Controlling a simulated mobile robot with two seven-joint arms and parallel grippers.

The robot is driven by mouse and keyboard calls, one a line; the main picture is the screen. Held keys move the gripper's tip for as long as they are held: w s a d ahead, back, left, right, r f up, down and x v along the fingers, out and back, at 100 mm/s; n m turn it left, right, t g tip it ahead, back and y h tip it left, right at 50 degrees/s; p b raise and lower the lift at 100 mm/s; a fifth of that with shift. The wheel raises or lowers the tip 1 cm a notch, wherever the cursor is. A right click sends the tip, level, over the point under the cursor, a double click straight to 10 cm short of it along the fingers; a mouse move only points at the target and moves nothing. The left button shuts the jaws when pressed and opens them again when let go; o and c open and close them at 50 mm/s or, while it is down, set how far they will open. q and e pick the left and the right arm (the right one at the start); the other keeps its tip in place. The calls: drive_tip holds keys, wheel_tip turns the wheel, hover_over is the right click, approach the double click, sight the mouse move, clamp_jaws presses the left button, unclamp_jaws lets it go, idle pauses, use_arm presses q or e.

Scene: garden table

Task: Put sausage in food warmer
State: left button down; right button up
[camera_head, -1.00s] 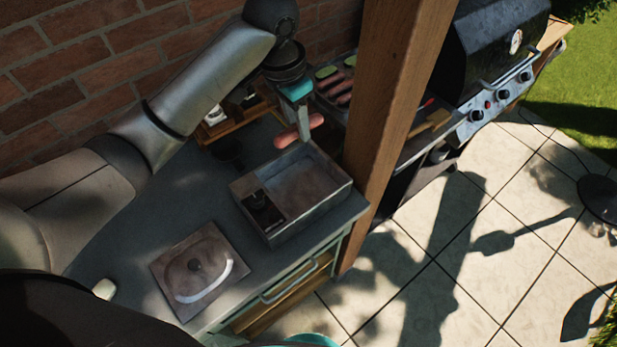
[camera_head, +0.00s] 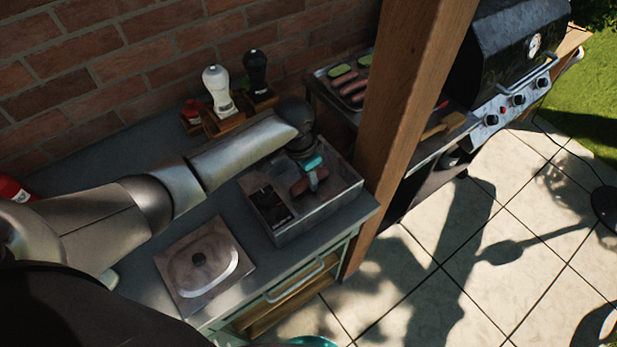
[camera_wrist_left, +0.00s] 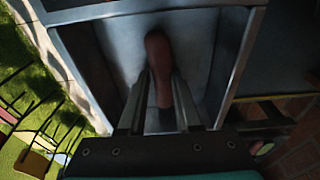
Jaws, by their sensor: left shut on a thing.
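The food warmer (camera_head: 287,231) is an open metal box on the grey counter, next to the wooden post. My left gripper (camera_head: 312,182) points down over its right compartment and is shut on a reddish-brown sausage (camera_head: 298,187). In the left wrist view the sausage (camera_wrist_left: 158,58) sits between the two fingers (camera_wrist_left: 159,90), with the grey floor and walls of the compartment around it. I cannot tell whether the sausage touches the floor. My right gripper is not in view.
A tray (camera_head: 322,72) with several sausages and green slices stands behind the post, near the grill (camera_head: 508,50). White (camera_head: 218,90) and black (camera_head: 256,72) shakers stand by the brick wall. The post (camera_head: 408,110) rises close to the warmer's right side.

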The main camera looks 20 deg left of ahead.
sight(302, 184)
use_arm(q)
drive_tip(key=shift+f, duration=0.2)
drive_tip(key=shift+f, duration=0.1)
drive_tip(key=c, duration=0.6)
unclamp_jaws()
wheel_tip(302, 184, up, 12)
drive_tip(key=s+a+p, duration=0.1)
drive_tip(key=shift+s+p, duration=0.2)
drive_tip(key=shift+p, duration=0.2)
